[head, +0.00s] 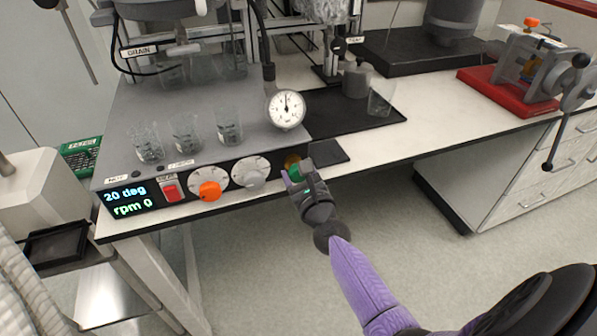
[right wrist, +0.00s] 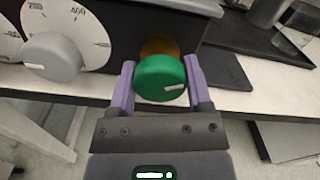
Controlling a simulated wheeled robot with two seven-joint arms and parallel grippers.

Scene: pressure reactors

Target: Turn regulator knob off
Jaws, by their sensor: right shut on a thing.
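The green regulator knob (right wrist: 160,78) sits at the right end of the reactor's front panel, with a brass-coloured part (right wrist: 158,46) behind it. In the head view the green knob (head: 295,172) is partly hidden by my right gripper (head: 297,178). In the right wrist view my right gripper (right wrist: 160,85) has its purple fingers on both sides of the knob, shut on it. A white mark shows on the knob's face, toward its right side. My left gripper is not in view.
On the panel left of the knob are a grey dial knob (head: 250,172), an orange knob (head: 209,191), a red switch (head: 171,190) and a display (head: 128,201) reading 20 deg, rpm 0. A round gauge (head: 286,109) stands above. Glass beakers (head: 187,133) stand on top.

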